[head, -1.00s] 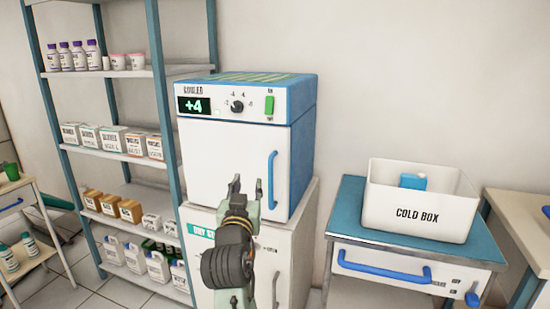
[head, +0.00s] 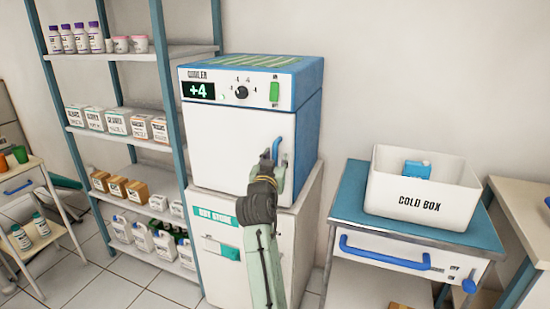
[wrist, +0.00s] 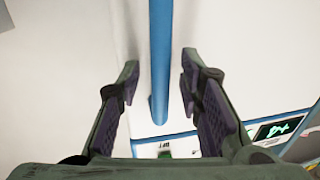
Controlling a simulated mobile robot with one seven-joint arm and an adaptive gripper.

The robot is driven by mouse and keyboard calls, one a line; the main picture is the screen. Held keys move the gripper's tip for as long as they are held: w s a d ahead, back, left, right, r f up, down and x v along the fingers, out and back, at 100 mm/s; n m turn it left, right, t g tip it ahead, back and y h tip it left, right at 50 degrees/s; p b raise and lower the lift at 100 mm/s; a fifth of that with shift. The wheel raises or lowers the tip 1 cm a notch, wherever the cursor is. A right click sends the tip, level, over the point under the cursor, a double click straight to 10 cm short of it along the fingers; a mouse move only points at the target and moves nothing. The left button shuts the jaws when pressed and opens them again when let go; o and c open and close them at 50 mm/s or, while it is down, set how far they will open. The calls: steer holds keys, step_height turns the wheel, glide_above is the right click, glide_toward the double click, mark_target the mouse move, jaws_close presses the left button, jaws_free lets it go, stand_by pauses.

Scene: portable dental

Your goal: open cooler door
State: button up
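The cooler (head: 220,123) is a white and blue box with a "+4" display, standing on the white dry store cabinet (head: 292,240). Its door (head: 225,150) is shut. The blue vertical door handle (head: 277,136) is at the door's right side, its lower part hidden behind my gripper (head: 272,160). In the wrist view, the handle (wrist: 160,60) runs between the two fingers of my gripper (wrist: 160,85). The fingers are open, with a gap on each side of the handle.
A shelf rack (head: 180,90) with bottles and boxes stands left of the cooler. To the right, a blue-topped table (head: 345,200) bears a white cold box (head: 420,215). A drawer with a blue handle (head: 385,253) is below. Floor shows at the lower left.

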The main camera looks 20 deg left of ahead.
steer(key=shift+c, duration=0.2)
jaws_close()
stand_by(0.7)
